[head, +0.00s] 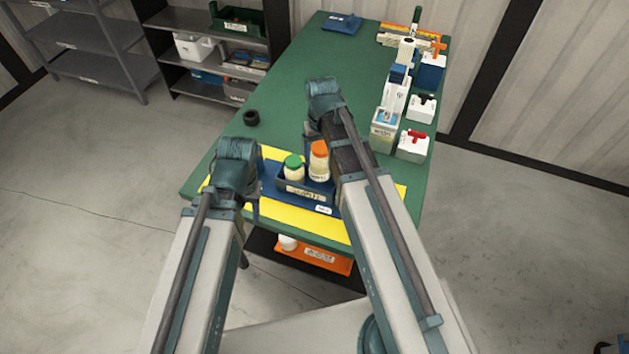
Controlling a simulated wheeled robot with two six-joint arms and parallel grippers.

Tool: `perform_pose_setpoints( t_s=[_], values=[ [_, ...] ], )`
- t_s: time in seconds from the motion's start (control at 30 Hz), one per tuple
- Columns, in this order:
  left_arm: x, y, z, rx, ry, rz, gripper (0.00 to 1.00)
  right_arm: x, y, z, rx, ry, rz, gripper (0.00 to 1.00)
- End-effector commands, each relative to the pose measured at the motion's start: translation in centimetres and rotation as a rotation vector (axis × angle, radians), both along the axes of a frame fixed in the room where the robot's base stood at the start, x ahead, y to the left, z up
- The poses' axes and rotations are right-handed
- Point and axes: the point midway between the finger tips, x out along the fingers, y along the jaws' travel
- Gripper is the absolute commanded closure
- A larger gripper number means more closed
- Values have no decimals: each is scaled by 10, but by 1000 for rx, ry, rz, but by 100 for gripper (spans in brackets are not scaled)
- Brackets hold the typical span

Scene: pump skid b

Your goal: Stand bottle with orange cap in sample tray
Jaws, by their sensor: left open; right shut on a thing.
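The tray sits on a blue and yellow mat (300,225) on the green table (290,92). The table's middle is clear.

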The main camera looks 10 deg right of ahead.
Motion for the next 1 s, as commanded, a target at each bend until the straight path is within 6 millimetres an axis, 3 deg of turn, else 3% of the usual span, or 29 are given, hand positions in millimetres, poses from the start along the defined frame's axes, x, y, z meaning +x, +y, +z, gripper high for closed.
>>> perform_pose_setpoints(
  t_s=[0.3,0.6,0.9,1.0],
  values=[
    [0,0,-52,0,0,1,53,0,0,-52,0,0,-1,78],
    [0,0,-58,0,0,1,53,0,0,-58,0,0,-2,78],
    [0,0,-92,0,0,1,53,0,0,-92,0,0,-2,78],
    [0,0,-95,0,0,1,53,0,0,-95,0,0,-2,78]
  ],
)
